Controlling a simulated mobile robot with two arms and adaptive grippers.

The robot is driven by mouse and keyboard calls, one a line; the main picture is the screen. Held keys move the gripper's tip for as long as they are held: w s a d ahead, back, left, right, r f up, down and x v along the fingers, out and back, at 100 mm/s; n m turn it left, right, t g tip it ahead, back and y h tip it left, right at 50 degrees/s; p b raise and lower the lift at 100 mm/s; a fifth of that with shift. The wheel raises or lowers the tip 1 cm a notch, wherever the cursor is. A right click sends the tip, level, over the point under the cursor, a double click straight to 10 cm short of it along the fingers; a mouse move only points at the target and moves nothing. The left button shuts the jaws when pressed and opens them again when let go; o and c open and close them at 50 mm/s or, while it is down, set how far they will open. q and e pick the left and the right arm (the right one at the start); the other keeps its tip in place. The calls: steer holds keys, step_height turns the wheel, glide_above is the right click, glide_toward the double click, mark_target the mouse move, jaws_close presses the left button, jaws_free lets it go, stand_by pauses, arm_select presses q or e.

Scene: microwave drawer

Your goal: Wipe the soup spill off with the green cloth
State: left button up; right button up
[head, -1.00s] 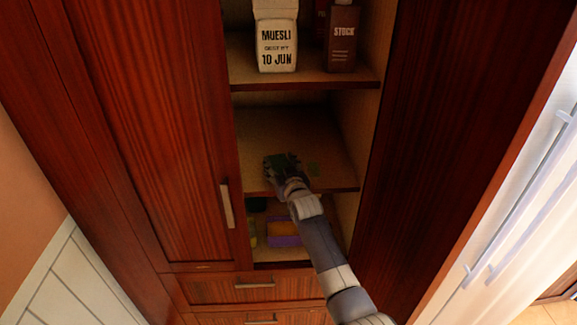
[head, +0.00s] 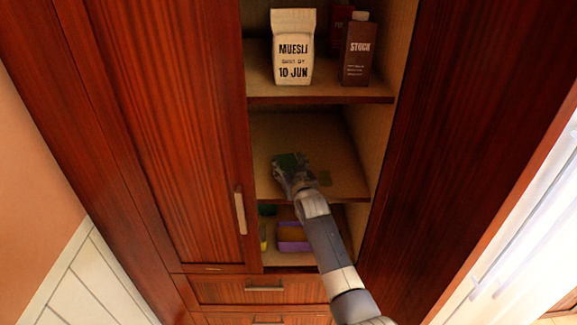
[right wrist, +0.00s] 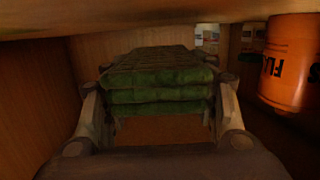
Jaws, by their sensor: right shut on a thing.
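The green cloth (right wrist: 160,82) is folded in several layers between the two fingers of my right gripper (right wrist: 160,108) in the right wrist view. In the head view the right gripper (head: 291,172) is over the middle shelf (head: 335,140) of the open cupboard, with a bit of the green cloth (head: 287,161) showing. A faint olive-brown patch, seemingly the soup spill (head: 325,178), lies on the shelf just right of the gripper. The gripper may hide more of it. My left gripper is out of view.
A muesli bag (head: 293,50) and a stock carton (head: 358,52) stand on the shelf above. A purple box (head: 293,238) sits on the shelf below. A closed door (head: 160,130) borders the opening on the left. An orange container (right wrist: 291,62) is close at right in the wrist view.

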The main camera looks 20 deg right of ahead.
step_height(320, 180, up, 2)
steer(key=shift+r+p, duration=0.2)
steer(key=shift+p, duration=0.35)
steer(key=shift+d, duration=0.1)
steer(key=shift+r+p, duration=0.45)
steer(key=shift+r, duration=1.05)
